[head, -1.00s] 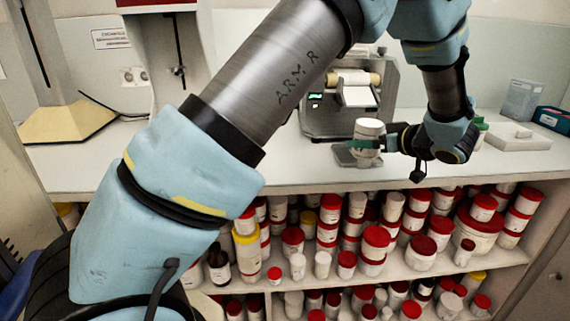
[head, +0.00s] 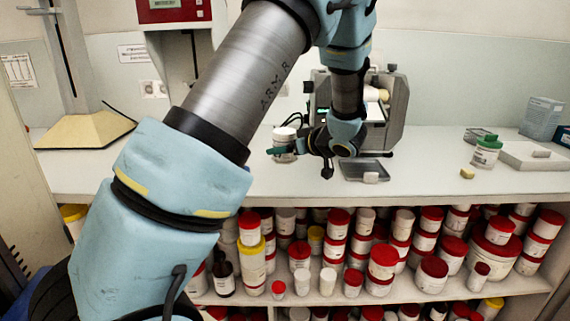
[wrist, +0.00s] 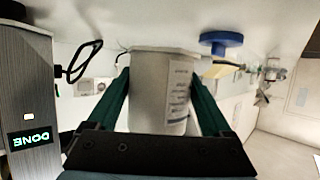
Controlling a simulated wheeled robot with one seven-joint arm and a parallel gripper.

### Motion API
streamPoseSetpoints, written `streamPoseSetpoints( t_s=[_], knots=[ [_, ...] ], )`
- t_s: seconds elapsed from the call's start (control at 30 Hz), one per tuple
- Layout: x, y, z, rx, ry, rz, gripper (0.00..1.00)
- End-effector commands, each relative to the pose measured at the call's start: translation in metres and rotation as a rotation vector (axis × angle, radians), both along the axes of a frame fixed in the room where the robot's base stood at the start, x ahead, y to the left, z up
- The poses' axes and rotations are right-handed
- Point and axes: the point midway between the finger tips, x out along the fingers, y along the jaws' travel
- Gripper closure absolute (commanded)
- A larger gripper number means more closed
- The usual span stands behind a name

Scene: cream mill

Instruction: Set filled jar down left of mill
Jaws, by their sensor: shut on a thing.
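The white jar (head: 284,137) is between the green fingers of my gripper (head: 282,151), left of the mill (head: 397,104) in the head view. My gripper is shut on it. The jar looks upright and close to the counter (head: 235,180); I cannot tell whether its base touches. In the wrist view, which is upside down, the pale, labelled jar (wrist: 160,90) sits between both fingers. The mill (wrist: 28,90) stands at the left there, its display reading DONE. My arm hides part of the mill in the head view.
A dark tray (head: 360,172) lies before the mill. A green-lidded jar (head: 487,154), a small yellow piece (head: 467,173) and a white box (head: 528,158) are at the right. A beige-based stand (head: 85,132) is at the left.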

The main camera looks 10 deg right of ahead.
Motion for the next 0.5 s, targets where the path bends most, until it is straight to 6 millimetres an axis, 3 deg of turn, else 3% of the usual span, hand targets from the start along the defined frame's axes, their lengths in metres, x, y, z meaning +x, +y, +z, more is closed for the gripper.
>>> streamPoseSetpoints(
  t_s=[0.4,0.5],
  knots=[
    [0.0,0.0,-0.043,0.002,0.001,-0.001,0.7],
    [0.0,0.0,-0.044,-0.002,-0.001,0.0,0.7]
  ],
)
